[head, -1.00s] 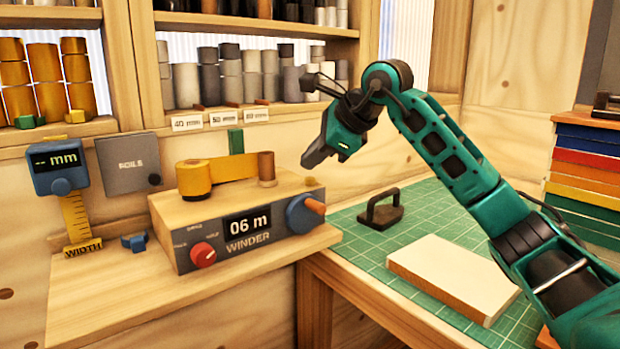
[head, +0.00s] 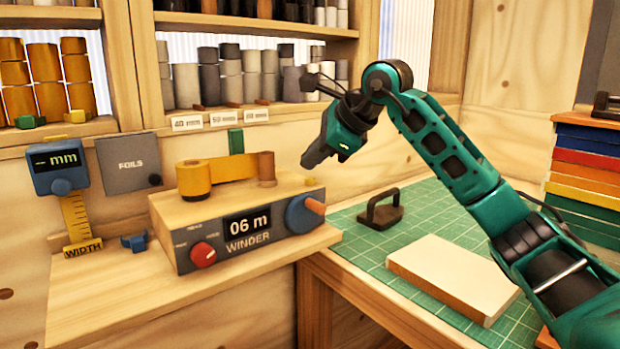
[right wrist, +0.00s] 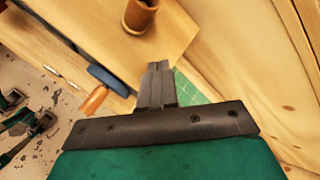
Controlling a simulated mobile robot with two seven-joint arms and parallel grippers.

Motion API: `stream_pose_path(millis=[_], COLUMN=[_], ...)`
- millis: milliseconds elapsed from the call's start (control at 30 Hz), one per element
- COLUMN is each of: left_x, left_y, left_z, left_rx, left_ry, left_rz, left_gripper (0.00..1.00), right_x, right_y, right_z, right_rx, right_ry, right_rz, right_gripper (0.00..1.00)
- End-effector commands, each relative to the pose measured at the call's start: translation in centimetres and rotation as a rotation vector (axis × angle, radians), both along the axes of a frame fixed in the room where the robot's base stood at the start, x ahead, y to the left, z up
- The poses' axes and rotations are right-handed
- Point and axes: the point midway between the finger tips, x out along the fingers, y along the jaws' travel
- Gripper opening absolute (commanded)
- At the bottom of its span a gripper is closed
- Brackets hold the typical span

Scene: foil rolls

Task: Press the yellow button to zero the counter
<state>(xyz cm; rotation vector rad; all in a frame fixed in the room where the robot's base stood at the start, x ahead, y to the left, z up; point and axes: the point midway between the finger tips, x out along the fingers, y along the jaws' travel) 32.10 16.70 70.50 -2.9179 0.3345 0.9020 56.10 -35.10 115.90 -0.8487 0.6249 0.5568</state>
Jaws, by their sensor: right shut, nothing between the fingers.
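The winder (head: 285,245) is a wooden-topped grey box on the wooden bench. Its counter display (head: 247,223) reads 06 m. A small yellowish button (head: 309,181) shows on the top near the right end, just below my right gripper's tips. My right gripper (head: 308,162) is shut and empty, pointing down to the left above that end, apart from the top.
An orange foil roll (head: 194,179) and a spool (head: 267,168) stand on the winder. A blue crank disc (head: 300,214) with orange handle and a red knob (head: 203,254) are on its front. A pale board (head: 452,275) and black-handled tool (head: 381,212) lie on the green mat.

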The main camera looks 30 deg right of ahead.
Motion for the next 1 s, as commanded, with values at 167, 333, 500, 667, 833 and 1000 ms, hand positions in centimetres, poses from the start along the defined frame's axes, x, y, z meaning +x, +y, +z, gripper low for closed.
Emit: stream_pose_path(millis=[167,333,500,667,833,1000], left_x=[0.0,0.0,0.0,0.0,0.0,0.0], left_y=[0.0,0.0,0.0,0.0,0.0,0.0], left_z=[-0.2,-0.3,-0.2,-0.3,-0.4,-0.5], left_rx=[0.000,0.000,-0.001,-0.001,-0.001,-0.001], left_ry=[-0.001,-0.001,-0.001,-0.001,-0.001,-0.001], left_rz=[0.000,0.000,-0.001,-0.001,-0.001,-0.001], left_gripper=[0.43,0.43,0.43,0.43,0.43,0.43], right_x=[0.0,0.0,0.0,0.0,0.0,0.0], right_y=[0.0,0.0,0.0,0.0,0.0,0.0], right_z=[-0.5,-0.9,-0.9,-0.9,-1.1,-1.3], right_rx=[-0.001,-0.001,0.000,0.000,0.000,0.000], right_ry=[0.001,0.001,0.000,0.000,0.000,0.000], right_rz=[-0.001,-0.001,0.000,0.000,0.000,0.000], right_gripper=[0.00,0.00,0.00,0.00,0.00,0.00])
